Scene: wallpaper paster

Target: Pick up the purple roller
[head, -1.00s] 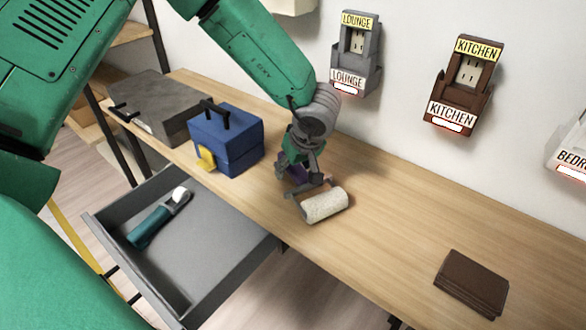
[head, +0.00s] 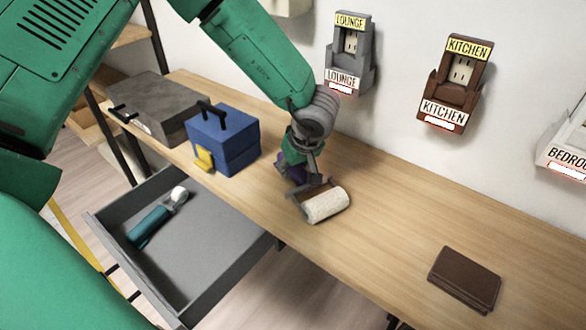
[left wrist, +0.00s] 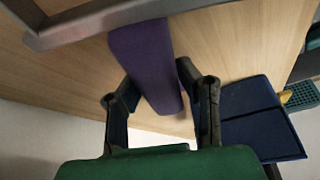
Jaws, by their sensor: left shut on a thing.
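The purple roller has a cream-white cylinder (head: 326,206) on a grey metal frame and a purple handle (head: 297,170). It is at the table's front half, with the cylinder low at or just above the wood. My left gripper (head: 300,160) is at the handle, which its fingers partly hide. In the left wrist view the purple handle (left wrist: 143,52) runs between the two dark fingers of my left gripper (left wrist: 156,80), which is shut on it. Part of the metal frame (left wrist: 95,17) crosses the top there. My right gripper is not in view.
A blue toolbox (head: 234,140) and a grey case (head: 160,108) stand left on the table (head: 385,215). An open drawer (head: 205,255) holds a teal-handled tool (head: 155,222). A brown folded item (head: 465,280) lies at right. Labelled holders (head: 455,85) hang on the wall.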

